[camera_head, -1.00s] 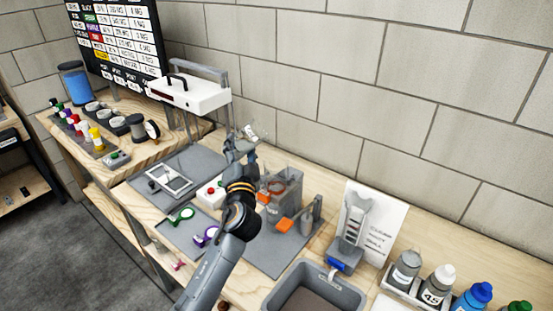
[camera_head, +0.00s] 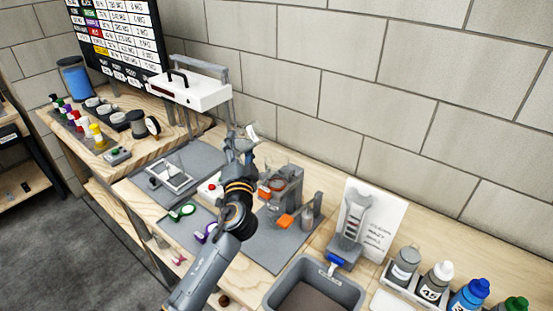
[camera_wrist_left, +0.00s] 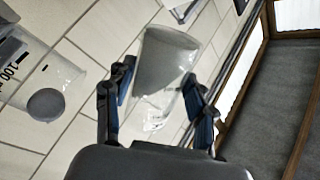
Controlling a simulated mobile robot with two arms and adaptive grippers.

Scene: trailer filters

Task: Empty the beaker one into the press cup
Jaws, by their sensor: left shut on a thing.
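My left gripper (camera_head: 243,146) is shut on a clear beaker (camera_head: 253,131) and holds it in the air above the bench, behind the wrist. The left wrist view shows the beaker (camera_wrist_left: 165,65) between the two fingers (camera_wrist_left: 160,100), with grey material in it, tilted in that picture. A second clear vessel (camera_wrist_left: 50,80) marked "100", with a grey disc at one end, is at the left of the wrist view; I cannot tell whether it is the press cup. The grey press-like device (camera_head: 285,188) with orange parts stands right of my wrist. My right gripper is not in view.
A grey bin (camera_head: 315,288) stands at the front right, beside several bottles (camera_head: 437,279) in a rack. A white-and-red button box (camera_head: 209,188) and green and purple rings lie left of my arm. A white machine (camera_head: 190,91) stands behind, before the block wall.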

